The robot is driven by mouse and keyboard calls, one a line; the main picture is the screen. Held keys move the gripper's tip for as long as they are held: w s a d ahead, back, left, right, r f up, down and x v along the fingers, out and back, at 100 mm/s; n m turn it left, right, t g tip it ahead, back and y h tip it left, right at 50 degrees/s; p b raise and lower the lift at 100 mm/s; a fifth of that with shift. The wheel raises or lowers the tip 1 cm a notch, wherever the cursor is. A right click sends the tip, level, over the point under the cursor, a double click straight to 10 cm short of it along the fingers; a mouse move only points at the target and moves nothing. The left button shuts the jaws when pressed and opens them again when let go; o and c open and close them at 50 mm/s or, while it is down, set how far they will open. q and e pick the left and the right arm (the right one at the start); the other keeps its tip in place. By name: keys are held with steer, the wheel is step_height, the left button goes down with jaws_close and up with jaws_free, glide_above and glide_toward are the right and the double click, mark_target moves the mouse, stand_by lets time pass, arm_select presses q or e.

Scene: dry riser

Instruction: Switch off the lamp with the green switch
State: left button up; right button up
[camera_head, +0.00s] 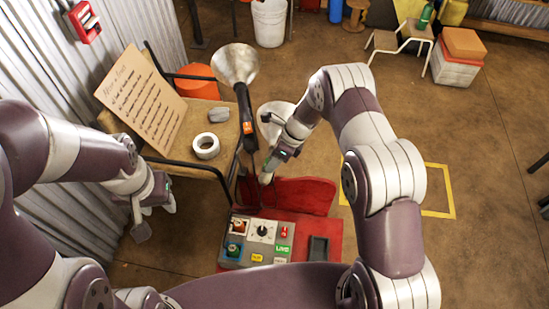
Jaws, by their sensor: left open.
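A lamp with a pale conical shade (234,62) stands at the back on a dark stem with an orange switch (247,128). A second conical shade (272,110) shows partly behind my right arm; most of its stem is hidden. A small green patch (285,152) shows at my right wrist; I cannot tell whether it is the green switch or part of the gripper. My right gripper (268,176) points down beside the stems, above the red base; its jaw opening is unclear. My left gripper (156,214) is open and empty, left of the control box, away from the lamps.
A grey control box (243,225) with a dial and coloured labels sits on a red base (318,252). A cart behind holds a handwritten board (140,100), a white tape roll (206,146) and a grey lump (219,115). Floor is clear at right, around a yellow outline (449,192).

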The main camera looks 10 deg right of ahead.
steer(key=c, duration=0.5)
steer(key=shift+s+a+f+t+h+b, duration=0.15)
steer(key=shift+t+h+b, duration=0.15)
steer(key=shift+t+b, duration=0.2)
steer(key=shift+s+f+t+b, duration=0.1)
steer(key=shift+t+b, duration=0.5)
steer(key=shift+b, duration=0.6)
steer(key=shift+s+n, duration=0.1)
steer(key=shift+n, duration=0.2)
steer(key=shift+r+h, duration=0.3)
steer(key=o, duration=1)
steer(key=shift+o, duration=0.2)
